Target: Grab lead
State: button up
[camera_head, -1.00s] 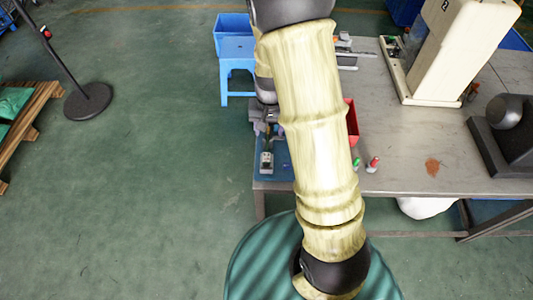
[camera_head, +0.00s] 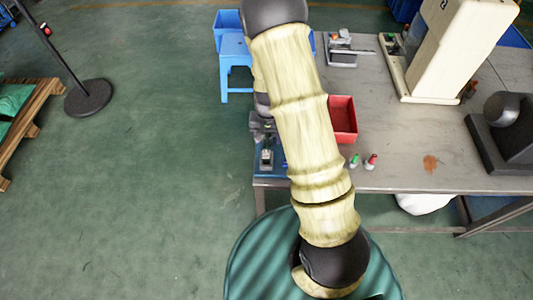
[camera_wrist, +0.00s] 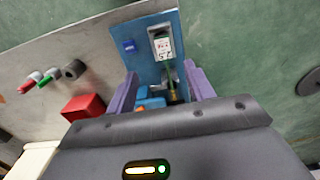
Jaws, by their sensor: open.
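In the wrist view, my gripper (camera_wrist: 161,88) is open, with its two purple fingers apart on either side of a blue part (camera_wrist: 150,100) and a slim dark and brass-coloured piece (camera_wrist: 174,92). The slim piece looks like a lead end, but it is too small to be sure. It lies in line with a white-faced device (camera_wrist: 162,45) with red marks on a blue mat (camera_wrist: 145,25). Contact between the fingers and these things cannot be told. In the head view, the device (camera_head: 266,158) stands at the table's left edge, and my arm hides much around it.
A red bin (camera_head: 342,120) stands right of my arm on the grey table (camera_head: 405,130). Green (camera_head: 354,161) and red (camera_head: 371,161) small items stand near the front edge. A white machine (camera_head: 440,45) is at the back right. Open floor lies left of the table.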

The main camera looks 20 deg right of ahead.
jog(key=p, duration=0.1)
send_over(266, 155)
jog(key=shift+s+d+f, duration=0.1)
jog(key=shift+d+f, duration=0.05)
jog(key=shift+f, duration=1.4)
jog(key=shift+s+d+f, duration=0.1)
jog(key=shift+d+f, duration=0.05)
jog(key=shift+f, duration=1.35)
jog(key=shift+f, duration=0.1)
jog(key=shift+w+a+f+p, duration=0.15)
jog(key=shift+f+p, duration=0.55)
jog(key=shift+f, duration=0.55)
jog(key=shift+w+a+f+p, duration=0.15)
jog(key=shift+f+p, duration=0.55)
jog(key=shift+f, duration=0.55)
jog(key=shift+d, duration=0.1)
grip_shut()
notch_tip(266, 155, up, 10)
jog(key=b, duration=0.2)
jog(key=shift+b, duration=0.4)
